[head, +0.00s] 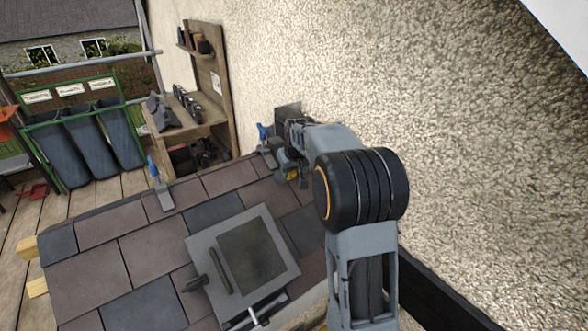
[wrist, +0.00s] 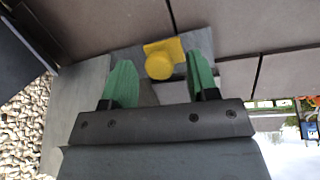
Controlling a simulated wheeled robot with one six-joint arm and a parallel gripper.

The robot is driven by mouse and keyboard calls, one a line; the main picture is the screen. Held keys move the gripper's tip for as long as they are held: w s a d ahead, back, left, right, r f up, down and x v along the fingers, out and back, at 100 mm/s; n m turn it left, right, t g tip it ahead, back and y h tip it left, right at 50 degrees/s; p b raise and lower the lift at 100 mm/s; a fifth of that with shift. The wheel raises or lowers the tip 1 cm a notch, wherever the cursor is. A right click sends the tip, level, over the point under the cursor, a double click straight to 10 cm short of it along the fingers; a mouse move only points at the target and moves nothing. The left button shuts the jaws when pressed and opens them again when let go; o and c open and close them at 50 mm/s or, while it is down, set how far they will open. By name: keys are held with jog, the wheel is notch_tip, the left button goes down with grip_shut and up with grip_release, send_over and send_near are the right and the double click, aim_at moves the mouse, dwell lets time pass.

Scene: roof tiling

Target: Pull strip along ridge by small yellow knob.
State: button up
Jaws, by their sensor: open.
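In the wrist view, a small yellow knob (wrist: 160,64) stands on a flat grey piece that looks like the strip (wrist: 75,105). My gripper (wrist: 159,76) is open, with one green finger on each side of the knob. A gap shows between the knob and each finger, so it is not clamped. In the head view, my gripper (head: 287,163) is at the upper end of the tiled roof, close to the rough wall. My arm hides much of the strip there, and a small yellow patch shows beside the gripper.
Blue-handled tools (head: 157,178) stand along the roof's upper edge, one close to my gripper. A framed roof window (head: 287,250) rises from the slate tiles (head: 155,248). The rough wall (head: 470,160) bounds the right. A wooden shelf unit (head: 216,75) stands behind.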

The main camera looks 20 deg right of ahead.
jog(key=shift+c, duration=0.3)
grip_shut()
dwell(0.3)
